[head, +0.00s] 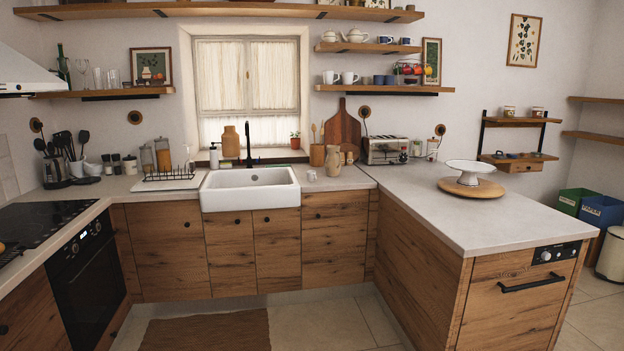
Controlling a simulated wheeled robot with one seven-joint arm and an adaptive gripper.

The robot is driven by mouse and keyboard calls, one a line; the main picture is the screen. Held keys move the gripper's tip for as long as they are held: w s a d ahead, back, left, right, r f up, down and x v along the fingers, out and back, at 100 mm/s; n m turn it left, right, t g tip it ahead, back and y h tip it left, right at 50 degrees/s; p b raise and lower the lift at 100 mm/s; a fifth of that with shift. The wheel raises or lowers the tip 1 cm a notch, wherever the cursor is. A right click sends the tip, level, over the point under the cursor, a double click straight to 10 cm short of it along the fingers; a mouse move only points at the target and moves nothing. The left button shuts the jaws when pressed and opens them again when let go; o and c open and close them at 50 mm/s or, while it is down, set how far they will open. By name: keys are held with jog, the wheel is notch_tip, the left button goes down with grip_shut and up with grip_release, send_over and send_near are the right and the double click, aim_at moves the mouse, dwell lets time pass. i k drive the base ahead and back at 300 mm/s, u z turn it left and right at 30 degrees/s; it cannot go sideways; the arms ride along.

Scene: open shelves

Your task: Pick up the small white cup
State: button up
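Two larger white cups, a left one (329,77) and a right one (348,78), stand on the lower wall shelf right of the window. My gripper is not in view.
A white sink (250,196) with a black faucet (249,145) is set into the counter. A white cake stand (470,168) is on the right counter, which has free room.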

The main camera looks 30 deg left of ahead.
aim_at(311, 176)
jog(key=u, duration=1.05)
jog(key=i, duration=1.15)
jog(key=u, duration=1.25)
jog(key=i, duration=1.75)
jog(key=z, duration=0.6)
jog(key=i, duration=1.2)
jog(key=z, duration=1)
